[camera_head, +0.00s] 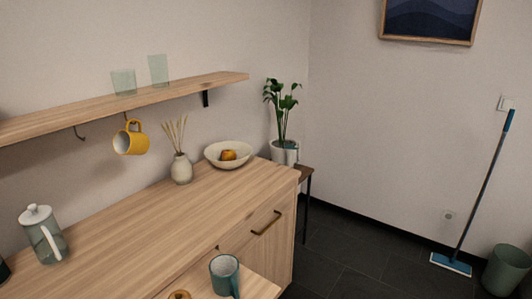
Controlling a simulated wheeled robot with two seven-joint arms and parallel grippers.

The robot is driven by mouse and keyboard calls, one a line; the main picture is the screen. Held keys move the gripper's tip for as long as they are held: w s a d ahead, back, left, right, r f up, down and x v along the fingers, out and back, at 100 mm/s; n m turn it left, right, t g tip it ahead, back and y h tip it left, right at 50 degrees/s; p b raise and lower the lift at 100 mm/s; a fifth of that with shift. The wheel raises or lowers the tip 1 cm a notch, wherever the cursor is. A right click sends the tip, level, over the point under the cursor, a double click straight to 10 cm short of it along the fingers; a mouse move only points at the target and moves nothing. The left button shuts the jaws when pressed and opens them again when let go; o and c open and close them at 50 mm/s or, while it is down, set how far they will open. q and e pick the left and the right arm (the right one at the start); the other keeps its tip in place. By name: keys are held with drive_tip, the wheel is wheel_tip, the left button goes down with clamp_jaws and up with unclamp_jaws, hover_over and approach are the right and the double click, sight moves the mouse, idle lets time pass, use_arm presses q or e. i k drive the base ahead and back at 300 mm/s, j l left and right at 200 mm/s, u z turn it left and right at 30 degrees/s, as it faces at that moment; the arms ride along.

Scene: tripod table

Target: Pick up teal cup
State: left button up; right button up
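A teal cup (224,274) stands upright near the bottom of the head view. It is on a light wooden surface (256,285) in front of the sideboard, near that surface's right end. Its rim faces up and its handle is on the right side, toward the viewer. Neither of my grippers shows in this view.
A wooden sideboard (130,237) holds a glass jug (45,236), a vase (181,169) and a bowl (214,157). A yellow mug (130,140) hangs under the shelf (60,118). A brown ring-shaped item (180,295) lies left of the cup.

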sight(224, 269)
drive_tip(key=u, duration=0.5)
drive_tip(key=i+l+u, duration=0.1)
drive_tip(key=l+u, duration=0.2)
drive_tip(key=l, duration=0.15)
drive_tip(key=l+u, duration=0.35)
drive_tip(key=i+l+u, duration=0.2)
drive_tip(key=l, duration=1.6)
drive_tip(key=k, duration=0.1)
